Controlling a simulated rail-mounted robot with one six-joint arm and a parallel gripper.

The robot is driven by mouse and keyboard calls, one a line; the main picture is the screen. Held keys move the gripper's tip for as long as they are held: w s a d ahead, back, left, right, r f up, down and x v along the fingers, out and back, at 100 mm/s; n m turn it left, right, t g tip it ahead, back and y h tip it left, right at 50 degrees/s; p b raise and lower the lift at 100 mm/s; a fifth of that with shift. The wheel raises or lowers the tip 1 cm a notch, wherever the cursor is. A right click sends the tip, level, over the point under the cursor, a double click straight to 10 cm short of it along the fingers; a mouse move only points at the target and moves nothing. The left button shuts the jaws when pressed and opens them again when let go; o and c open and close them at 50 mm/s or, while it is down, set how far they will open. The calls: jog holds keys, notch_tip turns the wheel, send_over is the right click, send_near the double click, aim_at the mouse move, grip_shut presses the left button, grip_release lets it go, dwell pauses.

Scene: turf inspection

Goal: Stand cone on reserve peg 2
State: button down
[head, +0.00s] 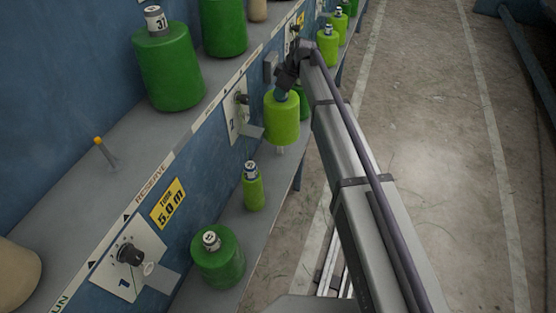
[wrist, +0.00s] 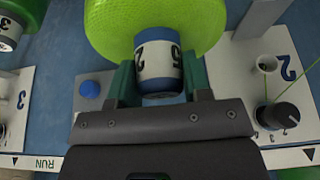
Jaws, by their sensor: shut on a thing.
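A lime-green cone (head: 281,118) hangs about upright in my gripper (head: 286,84), in front of the panel marked 2 (head: 238,112). In the wrist view, my gripper (wrist: 158,86) has its two teal fingers on either side of the cone's white and blue core (wrist: 158,66), shut on it. The cone's lime body (wrist: 155,20) fills the top of that view. A bare peg with an orange tip (head: 99,142) stands on the upper shelf marked RESERVE (head: 70,195); its number cannot be read. The held cone is well to its right and below shelf level.
A large dark green cone (head: 167,68) stands on the upper shelf behind the bare peg. A small lime cone (head: 253,188) and a green cone (head: 218,258) stand on the lower shelf. A tan cone (head: 15,275) is at the left edge. The aisle floor (head: 430,150) is clear.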

aim_at(281, 112)
jog(key=shift+s+a, duration=0.15)
jog(key=shift+s, duration=0.15)
notch_tip(281, 112, down, 10)
jog(key=b, duration=1)
jog(key=c, duration=0.6)
grip_release()
jog(key=shift+f, duration=0.1)
jog(key=shift+o, duration=0.2)
jog(key=p+v, duration=1.1)
jog(key=v, duration=0.1)
jog(key=shift+r, duration=0.25)
jog(key=shift+f, duration=0.15)
